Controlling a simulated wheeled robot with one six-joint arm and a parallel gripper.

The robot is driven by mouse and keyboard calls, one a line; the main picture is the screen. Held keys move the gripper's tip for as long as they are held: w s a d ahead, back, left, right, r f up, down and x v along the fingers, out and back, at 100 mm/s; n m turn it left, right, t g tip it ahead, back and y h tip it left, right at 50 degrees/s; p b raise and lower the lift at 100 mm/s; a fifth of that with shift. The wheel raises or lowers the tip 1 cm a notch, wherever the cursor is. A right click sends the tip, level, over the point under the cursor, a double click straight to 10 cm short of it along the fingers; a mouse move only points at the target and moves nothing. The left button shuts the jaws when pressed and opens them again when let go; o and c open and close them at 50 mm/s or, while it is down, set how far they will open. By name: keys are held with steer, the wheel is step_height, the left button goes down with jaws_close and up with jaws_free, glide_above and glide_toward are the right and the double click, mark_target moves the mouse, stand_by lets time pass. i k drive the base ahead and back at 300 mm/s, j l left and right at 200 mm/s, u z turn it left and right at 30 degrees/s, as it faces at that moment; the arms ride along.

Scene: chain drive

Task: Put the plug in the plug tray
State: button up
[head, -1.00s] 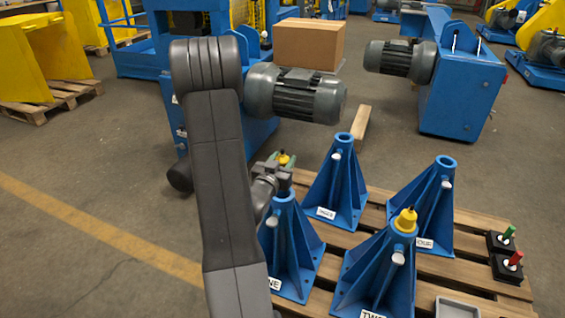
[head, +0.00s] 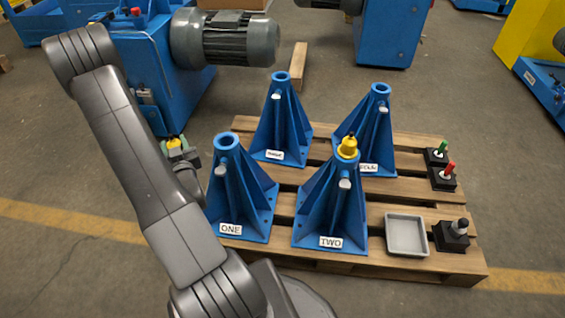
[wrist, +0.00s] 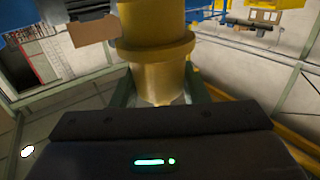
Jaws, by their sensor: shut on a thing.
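A yellow plug (head: 173,142) with a dark tip is held in my gripper (head: 176,153), to the left of the stand marked ONE (head: 232,200). In the wrist view the plug (wrist: 156,75) stands large between the two green fingers of my gripper (wrist: 158,95), which are shut on it. A shallow grey tray (head: 407,251), empty, lies on the pallet to the right of the stand marked TWO (head: 325,205). A second yellow plug (head: 347,149) sits in the top of stand TWO. My arm hides part of the area below the gripper.
Two more blue stands (head: 279,125) (head: 377,135) stand at the back of the wooden pallet (head: 455,265), their tops open. A blue machine with a motor (head: 225,38) stands behind.

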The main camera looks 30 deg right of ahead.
mark_target(404, 242)
steer(key=k+l, duration=0.25)
steer(key=l, duration=0.2)
steer(key=k+l, duration=0.25)
steer(key=l, duration=0.15)
steer(key=k+l, duration=0.25)
steer(key=l, duration=0.2)
steer(key=k+l, duration=0.25)
steer(key=l, duration=0.15)
steer(key=k+l, duration=0.25)
steer(key=l, duration=0.2)
steer(key=k+l, duration=0.25)
steer(key=l, duration=0.15)
